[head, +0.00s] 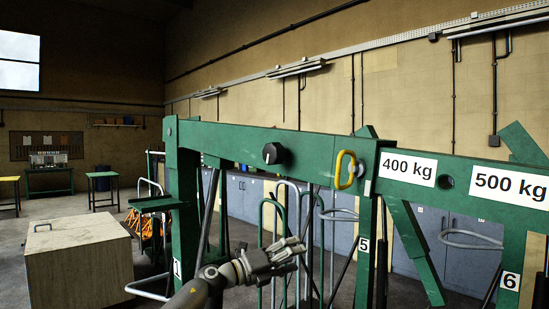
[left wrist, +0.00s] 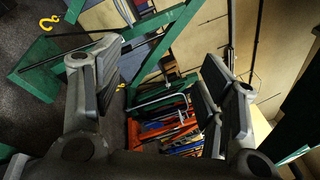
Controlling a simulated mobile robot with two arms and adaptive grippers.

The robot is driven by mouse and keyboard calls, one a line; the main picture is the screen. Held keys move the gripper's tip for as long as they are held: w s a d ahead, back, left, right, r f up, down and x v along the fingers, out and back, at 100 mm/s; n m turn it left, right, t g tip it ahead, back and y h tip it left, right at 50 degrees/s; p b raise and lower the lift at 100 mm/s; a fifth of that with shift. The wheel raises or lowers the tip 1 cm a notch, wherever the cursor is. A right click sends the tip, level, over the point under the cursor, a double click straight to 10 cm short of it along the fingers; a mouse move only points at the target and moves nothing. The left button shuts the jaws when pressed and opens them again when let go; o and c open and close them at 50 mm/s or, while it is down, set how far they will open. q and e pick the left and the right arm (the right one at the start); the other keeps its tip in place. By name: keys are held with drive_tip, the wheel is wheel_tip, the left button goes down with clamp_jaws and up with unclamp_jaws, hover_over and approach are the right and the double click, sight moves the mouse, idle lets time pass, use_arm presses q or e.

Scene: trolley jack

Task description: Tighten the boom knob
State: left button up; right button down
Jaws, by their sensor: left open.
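The boom knob (head: 272,153) is a round black knob with a light pointer mark. It sits on the side of the green boom (head: 225,138), left of the 400 kg label. My left gripper (head: 290,249) is below the knob and apart from it, with its fingers pointing right. In the left wrist view my left gripper (left wrist: 160,82) is open, its two fingers wide apart with nothing between them. I cannot make out the knob in that view. My right gripper is not in view.
A yellow handle (head: 345,169) sticks out of the boom right of the knob. Green uprights (head: 366,245) and metal tube frames stand around my left gripper. A wooden box (head: 80,262) is at the left. The left wrist view shows a yellow hook (left wrist: 48,23).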

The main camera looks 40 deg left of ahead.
use_arm(q)
drive_tip(key=s+d+r+m, duration=0.1)
drive_tip(key=s+r+m, duration=0.3)
drive_tip(key=r, duration=0.4)
drive_tip(key=s+d+r+m, duration=0.1)
drive_tip(key=s+r+m, duration=0.25)
drive_tip(key=r, duration=0.55)
drive_tip(key=m+y, duration=0.4)
approach(269, 150)
drive_tip(key=w, duration=0.1)
drive_tip(key=w+p, duration=0.2)
drive_tip(key=w, duration=0.1)
drive_tip(key=w+p, duration=0.2)
drive_tip(key=w, duration=0.1)
drive_tip(key=w+d+p, duration=0.1)
drive_tip(key=w+p, duration=0.1)
drive_tip(key=w, duration=0.1)
drive_tip(key=shift+w+f, duration=0.2)
drive_tip(key=shift+w, duration=0.6)
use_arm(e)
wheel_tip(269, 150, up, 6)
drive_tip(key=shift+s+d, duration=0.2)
use_arm(q)
drive_tip(key=c, duration=1)
drive_tip(key=shift+c, duration=0.2)
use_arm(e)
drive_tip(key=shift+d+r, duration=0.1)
